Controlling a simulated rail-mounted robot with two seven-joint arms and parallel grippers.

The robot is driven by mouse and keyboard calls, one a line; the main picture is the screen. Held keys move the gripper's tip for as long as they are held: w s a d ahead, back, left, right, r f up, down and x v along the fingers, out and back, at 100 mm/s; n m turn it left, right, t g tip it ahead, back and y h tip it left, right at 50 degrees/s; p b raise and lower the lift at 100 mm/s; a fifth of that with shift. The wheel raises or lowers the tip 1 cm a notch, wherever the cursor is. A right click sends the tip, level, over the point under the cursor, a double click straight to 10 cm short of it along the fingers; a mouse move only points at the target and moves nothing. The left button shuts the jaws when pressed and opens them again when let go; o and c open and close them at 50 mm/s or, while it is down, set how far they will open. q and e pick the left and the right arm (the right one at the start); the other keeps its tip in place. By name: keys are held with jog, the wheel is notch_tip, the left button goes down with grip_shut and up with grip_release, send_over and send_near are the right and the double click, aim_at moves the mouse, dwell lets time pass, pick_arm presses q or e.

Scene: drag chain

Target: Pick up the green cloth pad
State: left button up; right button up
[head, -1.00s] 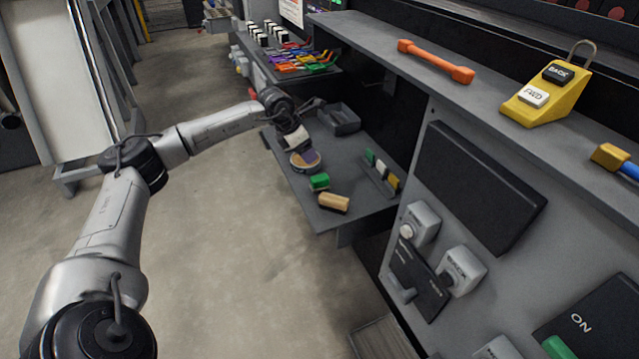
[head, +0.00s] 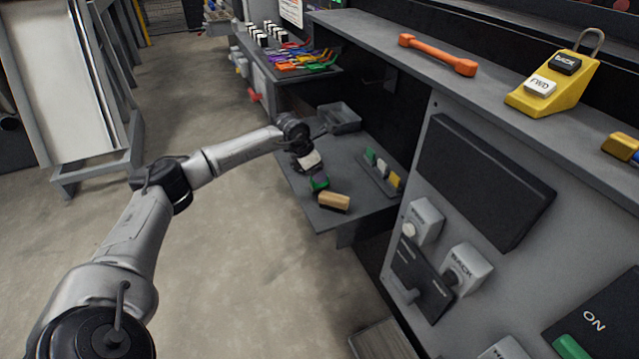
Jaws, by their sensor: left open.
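The green cloth pad (head: 319,186) lies on the grey shelf in the middle of the head view, just behind a tan-topped block. My left gripper (head: 318,178) is open and right over the pad, reaching down from above and covering part of it. Its fingertips are small and dark here, so I cannot tell whether they touch the pad. My right gripper is not in view.
The tan block (head: 334,202) lies close in front of the pad on the grey shelf (head: 352,218). A rack with small coloured pieces (head: 380,172) stands to the right. Open floor lies to the left.

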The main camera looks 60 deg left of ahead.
pick_arm(q)
jog(key=x, duration=0.2)
jog(key=b+x, duration=0.1)
jog(key=shift+s+d+f, duration=0.1)
jog(key=shift+f, duration=0.3)
jog(key=shift+w+f, duration=0.2)
jog(key=shift+f, duration=0.05)
jog(key=shift+c, duration=0.2)
jog(key=shift+c, duration=0.7)
jog(key=c, duration=0.8)
jog(key=shift+r, duration=0.15)
jog(key=shift+c, duration=0.2)
